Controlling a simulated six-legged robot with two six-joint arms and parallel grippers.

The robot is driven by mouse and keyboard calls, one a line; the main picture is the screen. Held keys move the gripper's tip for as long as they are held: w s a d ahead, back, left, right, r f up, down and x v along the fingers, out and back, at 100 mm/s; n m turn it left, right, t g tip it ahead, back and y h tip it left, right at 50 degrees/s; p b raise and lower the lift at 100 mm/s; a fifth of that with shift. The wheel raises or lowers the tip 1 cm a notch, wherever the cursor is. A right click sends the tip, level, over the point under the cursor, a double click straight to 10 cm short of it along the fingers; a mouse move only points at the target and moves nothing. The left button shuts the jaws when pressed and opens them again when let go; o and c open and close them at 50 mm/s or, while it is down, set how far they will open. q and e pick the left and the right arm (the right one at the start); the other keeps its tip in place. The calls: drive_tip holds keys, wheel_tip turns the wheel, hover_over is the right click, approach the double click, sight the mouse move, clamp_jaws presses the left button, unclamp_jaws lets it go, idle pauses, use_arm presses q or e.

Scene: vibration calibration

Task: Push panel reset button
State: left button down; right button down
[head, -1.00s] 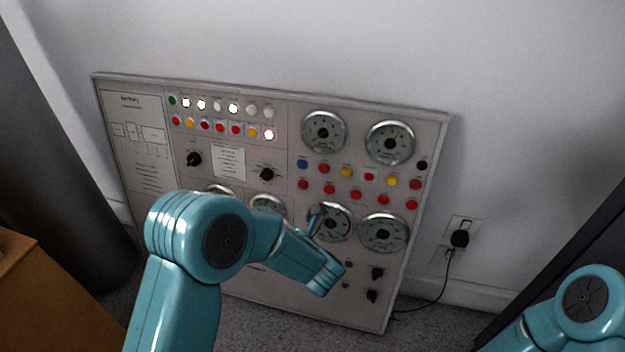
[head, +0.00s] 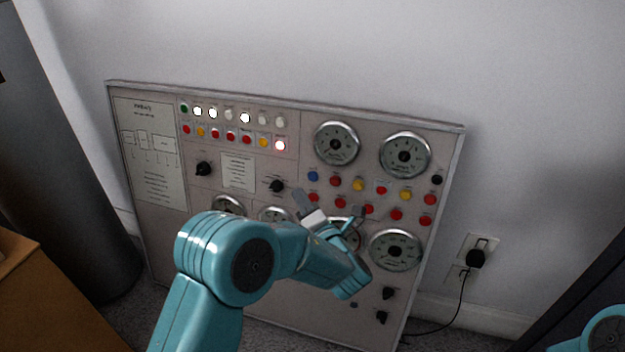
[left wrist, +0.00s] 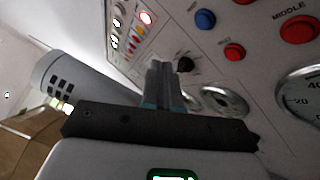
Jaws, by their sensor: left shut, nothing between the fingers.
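The grey control panel (head: 230,145) leans against the wall. A blue button (head: 313,176) sits at the left end of the button rows under the upper gauges, with red, yellow and black ones. No label legible to me says reset. My left gripper (head: 302,198) is shut and empty, in front of the panel just below the blue button; contact cannot be told. In the left wrist view the closed fingers (left wrist: 159,72) point toward the panel, with the blue button (left wrist: 205,18) and a red button (left wrist: 235,52) up and right of them. My right gripper is out of view.
Black knobs (head: 204,169) and round gauges (head: 336,143) stand out from the panel. Several top-row lamps are lit. A black plug (head: 476,258) sits in a wall socket at right. A grey cylinder (head: 70,150) and a brown box (head: 50,300) stand at left.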

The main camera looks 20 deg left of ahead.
sight(313, 177)
use_arm(q)
drive_tip(key=shift+w+d+f+b, duration=0.15)
drive_tip(key=shift+w+f, duration=0.15)
drive_tip(key=shift+w, duration=1.15)
drive_tip(key=shift+w+a+f+b, duration=0.15)
drive_tip(key=shift+w+f, duration=0.15)
drive_tip(key=shift+w, duration=1.1)
drive_tip(key=shift+w+d, duration=0.1)
drive_tip(key=shift+w, duration=0.05)
drive_tip(key=shift+w, duration=0.25)
drive_tip(key=shift+w+f, duration=0.15)
drive_tip(key=shift+w, duration=0.2)
idle(0.6)
drive_tip(key=shift+s+p, duration=0.35)
drive_tip(key=shift+s, duration=0.45)
